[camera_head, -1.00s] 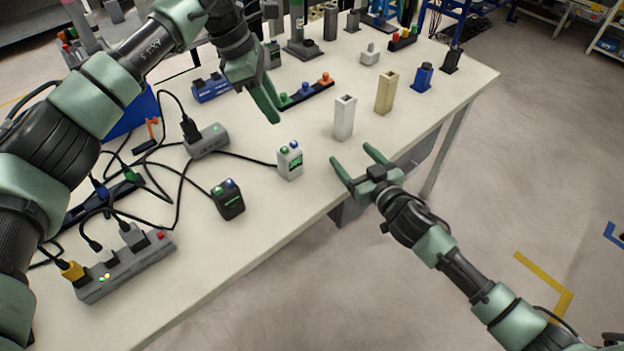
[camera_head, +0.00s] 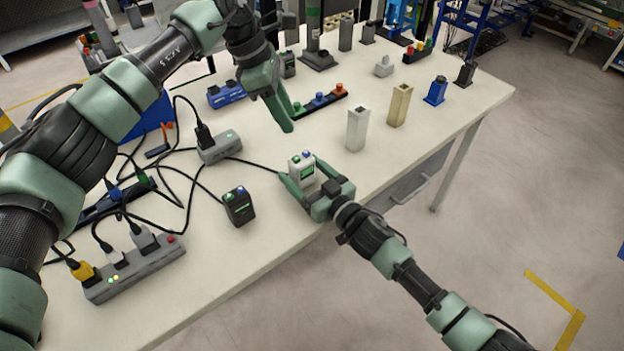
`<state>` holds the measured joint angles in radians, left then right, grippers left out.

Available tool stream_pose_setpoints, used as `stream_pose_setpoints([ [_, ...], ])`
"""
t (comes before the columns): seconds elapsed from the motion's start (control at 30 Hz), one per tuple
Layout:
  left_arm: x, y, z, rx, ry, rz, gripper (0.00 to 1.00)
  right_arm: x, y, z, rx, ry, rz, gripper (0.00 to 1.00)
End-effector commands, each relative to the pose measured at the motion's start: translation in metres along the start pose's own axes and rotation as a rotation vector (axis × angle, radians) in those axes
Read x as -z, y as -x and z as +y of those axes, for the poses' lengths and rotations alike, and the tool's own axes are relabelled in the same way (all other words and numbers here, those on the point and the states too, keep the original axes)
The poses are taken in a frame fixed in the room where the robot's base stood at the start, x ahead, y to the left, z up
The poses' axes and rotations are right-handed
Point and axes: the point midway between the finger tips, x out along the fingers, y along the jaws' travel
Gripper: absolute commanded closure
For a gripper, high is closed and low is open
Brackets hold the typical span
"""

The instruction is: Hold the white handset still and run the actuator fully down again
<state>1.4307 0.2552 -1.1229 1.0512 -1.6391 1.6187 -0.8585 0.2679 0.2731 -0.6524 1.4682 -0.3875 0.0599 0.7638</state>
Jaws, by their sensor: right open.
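The white handset (camera_head: 301,167) stands upright near the table's front edge, with a green and a blue button on top and a green display on its front. My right gripper (camera_head: 316,178) has one finger on each side of the handset, its jaws apart; I cannot tell whether they touch it. My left gripper (camera_head: 285,119) hangs above and behind the handset, pointing down and apart from it. Its fingers overlap in this view, so its opening is unclear. I cannot tell which thing is the actuator.
A black handset (camera_head: 239,206) stands left of the white one. A cable runs from the white handset toward a grey box (camera_head: 222,147). A power strip (camera_head: 135,269) with plugs lies front left. White (camera_head: 356,129) and tan (camera_head: 399,105) posts stand to the right.

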Motion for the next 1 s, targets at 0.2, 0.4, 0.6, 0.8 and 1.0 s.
stream_pose_setpoints([
  [0.2,-0.0001,0.0000,0.0000,0.000,0.000,0.000,0.64,0.0000,-0.0056,-0.0003,0.000,0.000,0.000,0.25],
  [0.4,-0.0001,0.0000,0.0000,0.000,0.000,0.000,0.64,0.0000,-0.0053,-0.0002,0.000,0.000,0.000,0.42],
  [0.6,-0.0001,0.0000,0.0000,0.000,0.000,0.000,0.64,-0.0001,-0.0051,-0.0001,0.000,0.001,-0.001,0.97],
  [0.8,-0.0001,0.0000,0.0000,0.000,0.000,0.000,1.00,-0.0002,-0.0050,0.0000,0.000,0.001,-0.001,0.97],
  [1.0,-0.0001,0.0000,0.0000,0.000,0.000,0.000,1.00,-0.0002,-0.0050,0.0000,0.000,0.001,-0.001,0.97],
])
